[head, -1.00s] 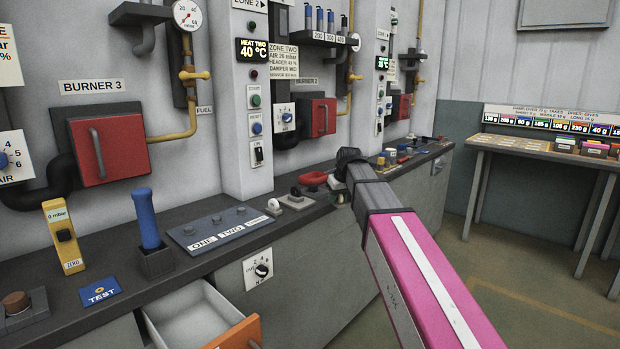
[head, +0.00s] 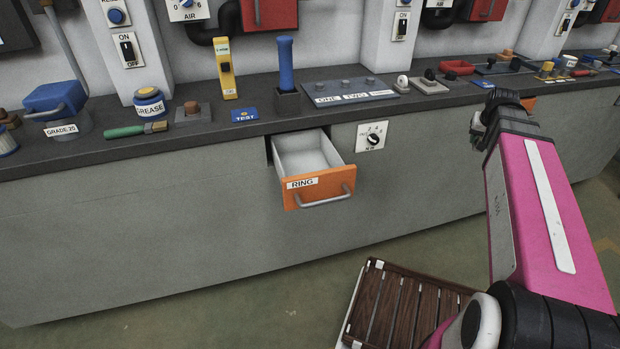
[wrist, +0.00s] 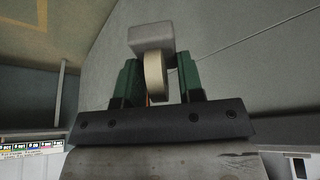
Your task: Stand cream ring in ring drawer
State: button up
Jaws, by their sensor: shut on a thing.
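The ring drawer (head: 320,187) is pulled open from the counter front in the head view. It has an orange front, a RING label and a bar handle, and its visible grey inside looks empty. My gripper (wrist: 157,82) is shut on the cream ring (wrist: 154,75), seen nearly edge-on between green fingers in the wrist view. A pale grey block (wrist: 151,38) shows at the far end of the ring; I cannot tell whether they are joined. In the head view my gripper (head: 478,128) is right of the drawer, mostly hidden by my arm, and the ring cannot be made out.
The dark counter (head: 215,128) runs above the drawer. A blue-handled tool in a holder (head: 286,75), a yellow meter (head: 227,70) and a TEST card (head: 244,115) stand or lie on it. A rotary knob (head: 372,138) is right of the drawer. Floor before the drawer looks clear.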

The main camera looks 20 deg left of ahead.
aim_at(310, 167)
jog(key=i+l+u, duration=0.1)
jog(key=l+u, duration=0.65)
jog(key=l, duration=0.25)
jog(key=l+u, duration=0.4)
jog(key=k+l+u, duration=0.15)
jog(key=u, duration=0.15)
